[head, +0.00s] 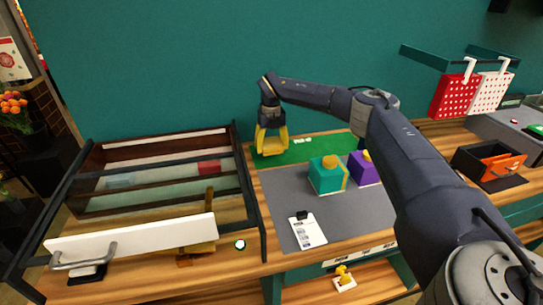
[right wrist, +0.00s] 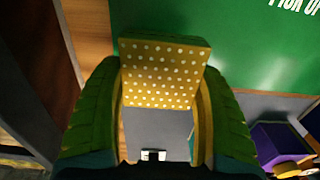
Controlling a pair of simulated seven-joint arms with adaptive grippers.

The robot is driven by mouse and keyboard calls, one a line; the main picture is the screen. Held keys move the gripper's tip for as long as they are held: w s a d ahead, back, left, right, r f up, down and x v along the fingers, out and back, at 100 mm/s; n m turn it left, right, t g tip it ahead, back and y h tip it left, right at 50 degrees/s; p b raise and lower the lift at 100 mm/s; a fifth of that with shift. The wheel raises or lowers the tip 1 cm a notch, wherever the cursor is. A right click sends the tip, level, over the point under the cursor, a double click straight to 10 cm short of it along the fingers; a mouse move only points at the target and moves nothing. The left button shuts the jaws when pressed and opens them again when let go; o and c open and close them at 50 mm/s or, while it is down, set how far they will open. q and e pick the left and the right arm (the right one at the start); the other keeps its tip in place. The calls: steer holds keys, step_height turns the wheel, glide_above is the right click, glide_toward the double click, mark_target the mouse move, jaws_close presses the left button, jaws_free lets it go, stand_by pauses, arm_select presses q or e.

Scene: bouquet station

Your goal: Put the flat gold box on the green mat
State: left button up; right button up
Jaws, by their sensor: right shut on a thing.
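The flat gold box (right wrist: 160,78) has white dots in the right wrist view. My right gripper (right wrist: 160,95) is shut on it, with one finger at each side. In the head view the gripper (head: 270,140) points down and the box (head: 268,149) shows small between its fingers. The green mat (head: 312,151) lies at the back of the table. The box is at the mat's left end; I cannot tell whether it touches the mat. In the right wrist view the mat (right wrist: 235,45) carries white lettering. My left gripper is not in view.
A teal gift box (head: 325,178) and a purple one (head: 363,170) stand on the grey mat (head: 280,205) in front of the green mat. A glass-topped case (head: 150,170) with a white front stands at left. The green mat's middle looks clear.

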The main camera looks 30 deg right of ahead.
mark_target(271, 160)
steer(key=shift+f, duration=2.15)
steer(key=shift+f, duration=0.15)
steer(key=o, duration=1.3)
step_height(271, 160, up, 12)
steer(key=shift+r, duration=0.15)
